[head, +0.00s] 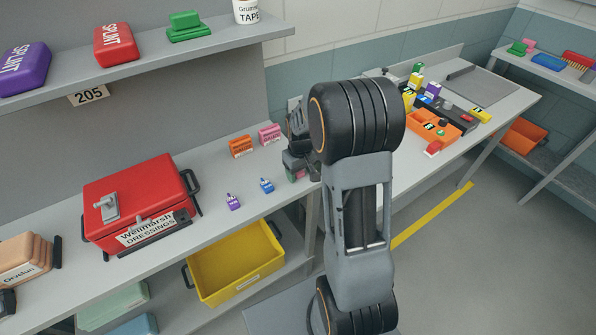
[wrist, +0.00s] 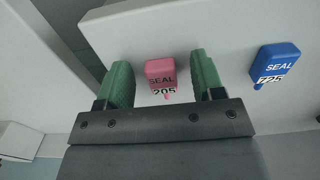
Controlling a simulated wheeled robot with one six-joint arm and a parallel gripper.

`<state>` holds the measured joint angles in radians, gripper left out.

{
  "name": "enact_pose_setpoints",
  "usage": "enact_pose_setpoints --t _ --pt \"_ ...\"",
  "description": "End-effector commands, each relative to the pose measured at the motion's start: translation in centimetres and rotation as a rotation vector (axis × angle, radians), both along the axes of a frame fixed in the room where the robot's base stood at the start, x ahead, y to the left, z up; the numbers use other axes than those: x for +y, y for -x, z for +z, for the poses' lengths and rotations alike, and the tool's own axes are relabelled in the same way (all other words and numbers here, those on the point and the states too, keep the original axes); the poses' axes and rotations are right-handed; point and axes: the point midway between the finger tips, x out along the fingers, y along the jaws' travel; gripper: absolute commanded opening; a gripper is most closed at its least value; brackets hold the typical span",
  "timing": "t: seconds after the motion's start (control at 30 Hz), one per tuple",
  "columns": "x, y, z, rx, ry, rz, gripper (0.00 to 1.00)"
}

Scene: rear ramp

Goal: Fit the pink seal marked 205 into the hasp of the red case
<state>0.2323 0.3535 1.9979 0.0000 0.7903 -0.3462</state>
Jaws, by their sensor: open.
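The pink seal (wrist: 160,72), marked 205, lies between the two green fingers of my gripper (wrist: 162,84) in the wrist view. The fingers are open, with a gap on each side of the seal.
A blue seal (wrist: 279,62) marked 725 is right of the pink one; it also shows in the head view (head: 266,185) near a purple seal (head: 233,202). Orange (head: 240,147) and pink (head: 269,134) boxes stand behind. A yellow bin (head: 236,268) is below.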

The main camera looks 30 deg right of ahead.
Motion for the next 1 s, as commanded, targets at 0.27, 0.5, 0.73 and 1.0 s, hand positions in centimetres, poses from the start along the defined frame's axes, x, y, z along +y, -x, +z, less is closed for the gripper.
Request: enact_pose_setpoints --t 0.27,0.5,0.73,1.0 --pt "0.0 -0.01 0.03 0.0 0.0 0.0 0.48" --pt "0.0 -0.01 0.04 0.0 0.0 0.0 0.25" --pt "0.01 -0.01 0.05 0.0 0.0 0.0 0.09" --pt "0.0 -0.04 0.35 -0.001 0.0 0.0 0.09"
